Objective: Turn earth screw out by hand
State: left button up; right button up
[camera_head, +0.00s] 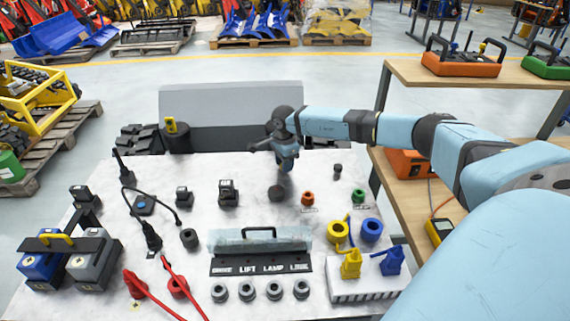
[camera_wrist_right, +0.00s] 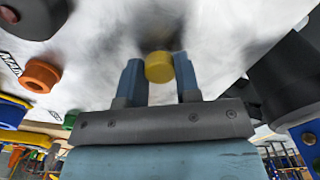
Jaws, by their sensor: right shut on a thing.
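In the right wrist view a round yellow screw knob (camera_wrist_right: 158,66), which I take to be the earth screw, sits between the two blue fingers of my right gripper (camera_wrist_right: 158,80). The gripper is shut on it. Behind the knob is the pale panel surface (camera_wrist_right: 215,40). In the head view my right gripper (camera_head: 286,163) points down over the far middle of the pale panel (camera_head: 240,170); the yellow knob is hidden there. My left gripper is not in view.
Near the gripper stand a dark round knob (camera_head: 277,193), an orange ring (camera_head: 307,198) and a green ring (camera_head: 358,196). A black connector (camera_head: 228,192) stands to the left. A covered handle box (camera_head: 260,240) lies in front. A wooden shelf (camera_head: 400,190) flanks the right.

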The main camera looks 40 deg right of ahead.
jog(key=n, duration=0.2)
jog(key=shift+f+n+b, duration=0.1)
jog(key=shift+n+b, duration=0.2)
jog(key=shift+n, duration=0.4)
